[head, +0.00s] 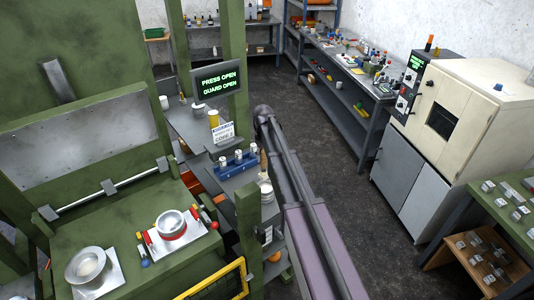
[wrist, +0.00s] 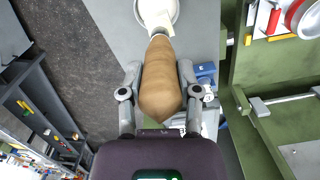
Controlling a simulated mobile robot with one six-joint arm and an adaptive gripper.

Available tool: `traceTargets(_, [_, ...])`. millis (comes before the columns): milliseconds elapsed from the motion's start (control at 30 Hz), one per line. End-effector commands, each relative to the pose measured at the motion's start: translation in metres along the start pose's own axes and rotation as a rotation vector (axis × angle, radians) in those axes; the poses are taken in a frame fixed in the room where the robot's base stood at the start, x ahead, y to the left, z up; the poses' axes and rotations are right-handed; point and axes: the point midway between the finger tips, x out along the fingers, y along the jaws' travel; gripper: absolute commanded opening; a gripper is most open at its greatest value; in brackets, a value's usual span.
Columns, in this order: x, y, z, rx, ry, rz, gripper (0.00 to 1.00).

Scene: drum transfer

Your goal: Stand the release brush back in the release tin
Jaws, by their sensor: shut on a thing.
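The release brush (wrist: 160,80) has a thick tan wooden handle and a narrow grey neck. In the wrist view my gripper (wrist: 159,74) is shut on its handle, one finger on each side. The neck end reaches the pale round release tin (wrist: 169,12) at the top edge. Whether the brush end is inside the tin or only over it, I cannot tell. In the head view the tin (head: 266,190) stands on the grey shelf beside the press, with the tan handle (head: 263,163) rising above it. My gripper is not clearly visible there.
A blue rack with white-topped vials (head: 236,162) stands close left of the tin. A small white sign (head: 223,133) and a yellow container (head: 214,118) are farther back. The green press (head: 120,240) lies left. The dark floor (head: 335,185) on the right is clear.

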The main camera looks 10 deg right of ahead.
Motion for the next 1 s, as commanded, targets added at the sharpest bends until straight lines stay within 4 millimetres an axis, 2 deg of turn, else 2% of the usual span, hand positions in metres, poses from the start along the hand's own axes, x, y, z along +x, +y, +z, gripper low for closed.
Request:
traceTargets(300, [0.000,0.011,0.003,0.014,0.000,0.000,0.00])
traceTargets(667, [0.001,0.015,0.003,0.018,0.000,0.000,0.00])
traceTargets(1000, [0.013,0.016,0.004,0.019,0.000,0.000,0.00])
